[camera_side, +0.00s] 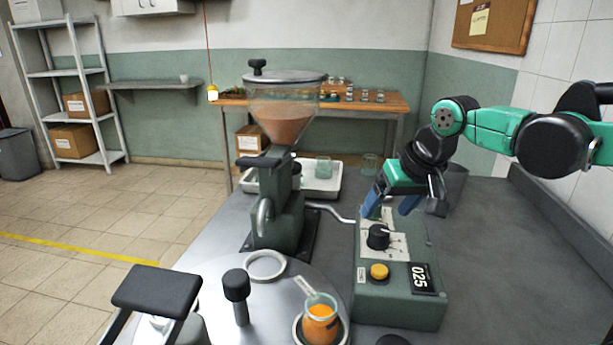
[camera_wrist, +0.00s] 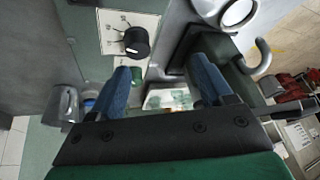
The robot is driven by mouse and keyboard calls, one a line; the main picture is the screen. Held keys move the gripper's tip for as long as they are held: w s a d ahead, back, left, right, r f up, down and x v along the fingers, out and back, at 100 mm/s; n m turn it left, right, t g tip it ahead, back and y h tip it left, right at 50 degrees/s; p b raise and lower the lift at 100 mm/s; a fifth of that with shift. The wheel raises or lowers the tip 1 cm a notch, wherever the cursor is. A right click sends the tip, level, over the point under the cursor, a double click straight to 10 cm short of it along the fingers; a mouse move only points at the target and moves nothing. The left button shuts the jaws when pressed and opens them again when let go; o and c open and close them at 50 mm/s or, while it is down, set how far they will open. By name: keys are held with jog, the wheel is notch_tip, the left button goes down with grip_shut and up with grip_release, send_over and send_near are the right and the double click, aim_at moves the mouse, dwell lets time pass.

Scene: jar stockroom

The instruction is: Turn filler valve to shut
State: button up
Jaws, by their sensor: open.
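The filler has a clear hopper (camera_side: 285,115) of orange-brown stuff on a dark green body (camera_side: 278,215) with a black handle (camera_side: 258,161). Beside it stands a green control box (camera_side: 400,300) with a black dial knob (camera_side: 378,237) on a pale marked plate. The plate's lettering is too small to read, and I cannot tell whether this knob or the handle is the valve. The knob (camera_wrist: 137,41) also shows in the wrist view, left of centre. My gripper (camera_side: 391,205) is open and empty above the box's far end, apart from the knob; its blue fingers show in the wrist view (camera_wrist: 160,63).
The box carries a yellow button (camera_side: 379,271) and a "025" display (camera_side: 420,278). A round metal table (camera_side: 270,305) in front holds a jar of orange filling (camera_side: 320,318). A white tray (camera_side: 325,184) with a glass jar lies behind the filler. The bench right of the box is clear.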

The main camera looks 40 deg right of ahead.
jog(key=w+d+f+m+g, duration=0.1)
jog(key=w+d+m, duration=0.2)
jog(key=w+d+f+m+g, duration=0.1)
jog(key=w+d+m+g, duration=0.1)
jog(key=w+d+m, duration=0.1)
jog(key=w+d+f+m+g, duration=0.1)
jog(key=w+d+m+g, duration=0.1)
jog(key=w+m, duration=0.3)
jog(key=shift+d+f, duration=0.1)
jog(key=shift+d, duration=0.75)
jog(key=shift+w+d+f+m, duration=0.15)
jog(key=shift+f+m, duration=0.15)
jog(key=shift+f, duration=2.7)
grip_shut()
